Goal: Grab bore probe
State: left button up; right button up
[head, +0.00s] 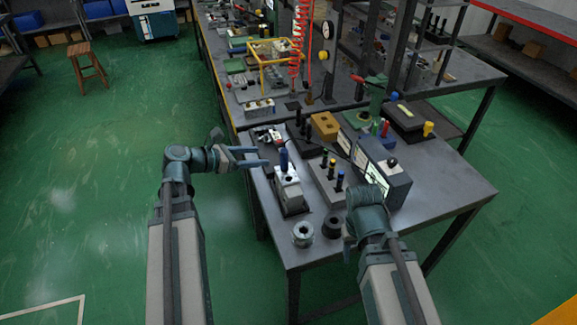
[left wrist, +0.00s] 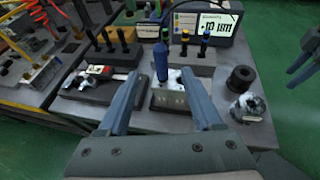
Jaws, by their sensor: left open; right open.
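What looks like the bore probe, a tool with a blue handle (head: 284,160), stands upright on the silver valve block (head: 288,190) near the table's left edge. Its blue handle also shows in the left wrist view (left wrist: 161,60), above the block (left wrist: 170,97). Its lower end is hidden in or behind the block. My left gripper (head: 264,157) is open and empty, just left of the handle. In the left wrist view its fingers (left wrist: 161,76) frame the handle without visible contact. My right gripper (left wrist: 304,62) is open and empty at the right of the left wrist view.
A grey rack (head: 326,184) with black and yellow-topped tools stands right of the block, before a display box (head: 382,172). A silver ring (head: 303,234) and a dark ring (head: 332,227) sit near the front edge. A red-and-silver tool (left wrist: 100,72) lies left of the block.

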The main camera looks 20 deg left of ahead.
aim_at(281, 155)
pick_arm(q)
jog(key=shift+b+x, duration=1.5)
jog(key=shift+x, duration=2.65)
jog(key=b+x, duration=0.1)
jog(key=x, duration=0.4)
jog(key=shift+w+d+b, duration=0.1)
jog(key=shift+d+b, duration=0.1)
jog(key=shift+b, duration=0.15)
jog(key=shift+r, duration=0.1)
grip_shut()
